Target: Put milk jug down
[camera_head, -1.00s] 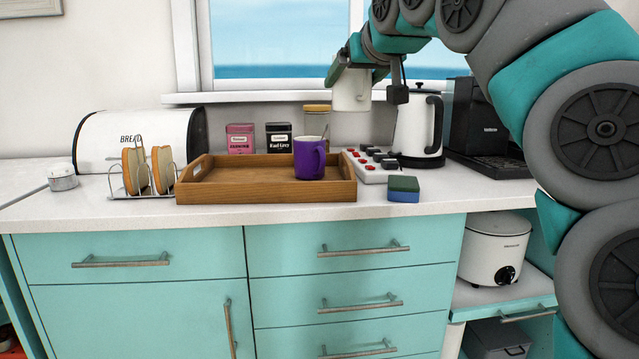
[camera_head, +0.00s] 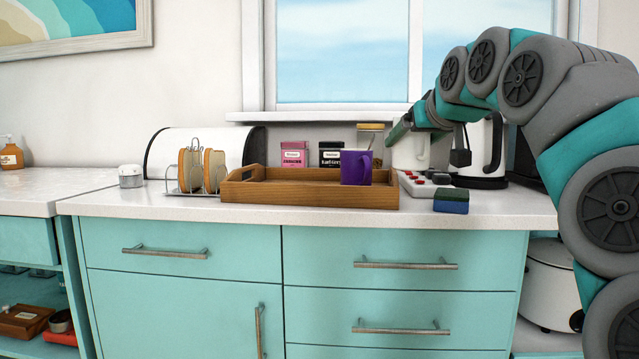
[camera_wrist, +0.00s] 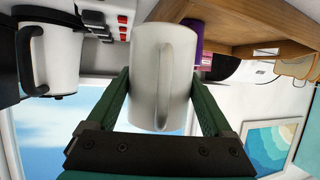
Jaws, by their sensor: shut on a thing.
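The milk jug (camera_head: 410,152) is a plain white vessel with a handle. My gripper (camera_head: 404,132) is shut on its sides, one green finger on each side in the wrist view (camera_wrist: 160,84), where the jug (camera_wrist: 163,60) fills the middle, upside down. In the head view the jug hangs upright at the back of the white counter (camera_head: 300,212), behind the red-buttoned power strip (camera_head: 420,188), between the glass jar and the kettle. Its base is partly hidden by the strip, so I cannot tell whether it touches the counter.
A white kettle (camera_head: 478,155) stands close on the right. A lidded jar (camera_head: 370,140) and tins (camera_head: 331,155) stand behind the tray. A sponge (camera_head: 451,201) lies at the front.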

